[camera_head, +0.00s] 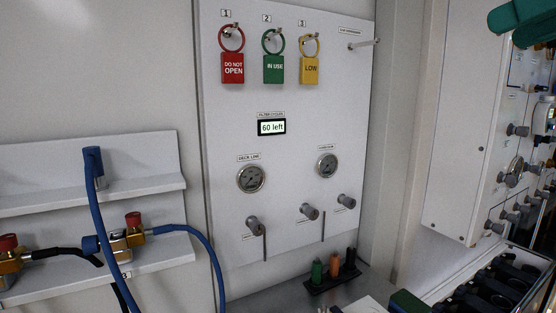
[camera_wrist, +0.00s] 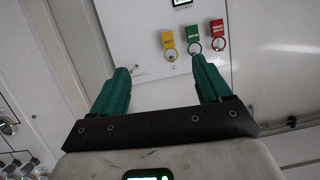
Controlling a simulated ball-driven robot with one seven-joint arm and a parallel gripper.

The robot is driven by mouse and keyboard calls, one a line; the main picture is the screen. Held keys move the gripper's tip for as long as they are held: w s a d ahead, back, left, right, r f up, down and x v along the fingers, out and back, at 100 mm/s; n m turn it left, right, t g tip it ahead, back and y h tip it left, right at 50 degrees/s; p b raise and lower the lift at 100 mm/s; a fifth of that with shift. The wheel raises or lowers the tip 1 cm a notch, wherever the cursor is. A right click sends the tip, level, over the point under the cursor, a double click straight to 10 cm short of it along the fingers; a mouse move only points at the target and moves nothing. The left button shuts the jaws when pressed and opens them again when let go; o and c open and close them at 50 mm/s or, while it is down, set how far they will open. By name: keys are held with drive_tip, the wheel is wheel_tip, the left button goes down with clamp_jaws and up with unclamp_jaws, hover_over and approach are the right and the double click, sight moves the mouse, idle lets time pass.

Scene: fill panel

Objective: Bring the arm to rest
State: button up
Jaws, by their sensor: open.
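My gripper (camera_wrist: 160,64) shows in the wrist view with its two green fingers spread apart and nothing between them. In the head view only the green fingers of my gripper (camera_head: 514,26) show, at the top right corner and cut off by the edge. It is in the air, apart from the white panel (camera_head: 300,130). In the wrist view the panel's hanging tags appear upside down beyond the fingers.
A red tag (camera_head: 232,68), a green tag (camera_head: 273,69) and a yellow tag (camera_head: 309,70) hang on hooks. A bare peg (camera_head: 364,44) sticks out at right. Blue hoses (camera_head: 100,205) and brass valves stand left. A grey cabinet (camera_head: 465,120) and a black rack (camera_head: 500,285) are at right.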

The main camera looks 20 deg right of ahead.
drive_tip(key=w+d+f+m, duration=0.1)
drive_tip(key=w+f, duration=0.3)
drive_tip(key=f, duration=0.3)
drive_tip(key=w+d+f+m+y, duration=0.1)
drive_tip(key=w+f, duration=0.2)
drive_tip(key=f, duration=0.4)
drive_tip(key=w+d+f+m, duration=0.1)
drive_tip(key=w+f, duration=0.3)
drive_tip(key=f, duration=0.3)
drive_tip(key=a+f+m+g, duration=0.1)
drive_tip(key=a+f+g, duration=0.15)
drive_tip(key=f, duration=0.95)
drive_tip(key=a+f+m+g, duration=0.1)
drive_tip(key=a+f, duration=0.3)
drive_tip(key=f, duration=0.9)
drive_tip(key=s+a+f+g+h, duration=0.15)
drive_tip(key=s+a+f, duration=0.3)
drive_tip(key=f, duration=0.45)
drive_tip(key=s+a+f+g, duration=0.2)
drive_tip(key=s+a+f, duration=0.1)
drive_tip(key=s+f, duration=0.4)
drive_tip(key=s+f+n+g+h, duration=0.1)
drive_tip(key=s+f+g, duration=0.2)
drive_tip(key=s+f, duration=0.3)
drive_tip(key=s+f+n+g+h, duration=0.1)
drive_tip(key=s+f, duration=0.5)
drive_tip(key=s, duration=0.6)
drive_tip(key=shift+a+f+n+g+h, duration=0.25)
drive_tip(key=shift+g+h, duration=0.2)
drive_tip(key=shift+g, duration=0.45)
